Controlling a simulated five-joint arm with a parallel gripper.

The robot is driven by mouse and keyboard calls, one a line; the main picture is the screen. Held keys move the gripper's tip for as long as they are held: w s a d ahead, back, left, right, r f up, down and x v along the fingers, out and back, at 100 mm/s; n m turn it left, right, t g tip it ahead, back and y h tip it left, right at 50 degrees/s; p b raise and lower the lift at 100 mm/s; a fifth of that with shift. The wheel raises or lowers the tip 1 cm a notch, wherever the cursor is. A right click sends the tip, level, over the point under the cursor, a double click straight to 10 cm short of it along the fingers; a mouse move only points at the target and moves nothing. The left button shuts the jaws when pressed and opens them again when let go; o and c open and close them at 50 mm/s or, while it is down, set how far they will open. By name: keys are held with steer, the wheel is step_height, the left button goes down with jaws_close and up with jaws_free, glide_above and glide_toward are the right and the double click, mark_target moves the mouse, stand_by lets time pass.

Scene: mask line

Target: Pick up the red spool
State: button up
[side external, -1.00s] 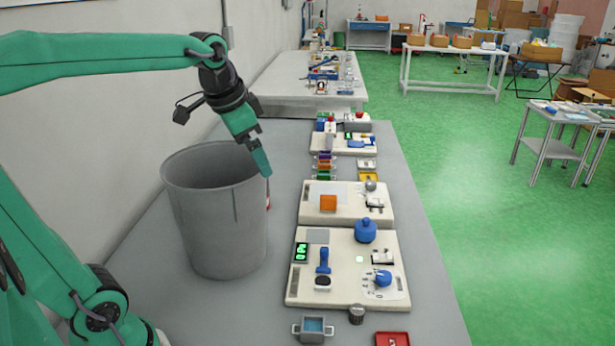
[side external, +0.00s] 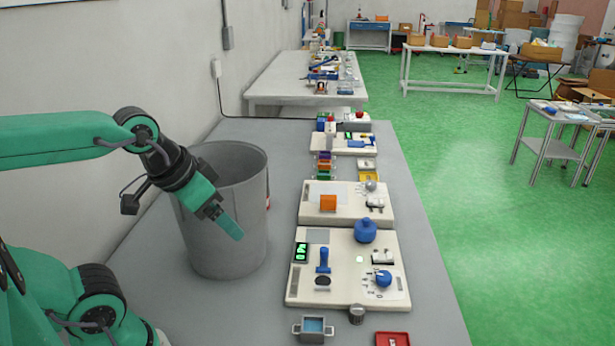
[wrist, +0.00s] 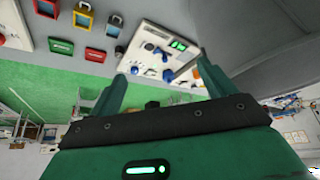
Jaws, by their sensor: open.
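I cannot make out a red spool for certain in either view. My gripper (side external: 228,230) is in front of the bin, pointing down and to the right, above the bench. In the wrist view its two fingers (wrist: 163,72) stand apart with nothing held between them.
The tall grey bin (side external: 222,225) stands close beside my gripper. Cream boards (side external: 345,285) with a blue knob and lever lie to the right.

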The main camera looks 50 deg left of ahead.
steer(key=shift+r, duration=0.1)
steer(key=w+a+r+g, duration=0.1)
steer(key=w+a+r, duration=0.4)
steer(key=w+r, duration=0.55)
steer(key=w+a+r+g, duration=0.2)
steer(key=w+a+g, duration=0.1)
steer(key=w+a, duration=1.1)
steer(key=w+a+f+g, duration=0.25)
steer(key=a+f, duration=0.55)
steer(key=a, duration=0.5)
steer(key=shift+n+t, duration=0.4)
steer(key=shift+t, duration=0.05)
steer(key=f, duration=2.2)
steer(key=shift+w+f, duration=0.3)
steer(key=shift+w, duration=0.1)
steer(key=shift+f, duration=0.1)
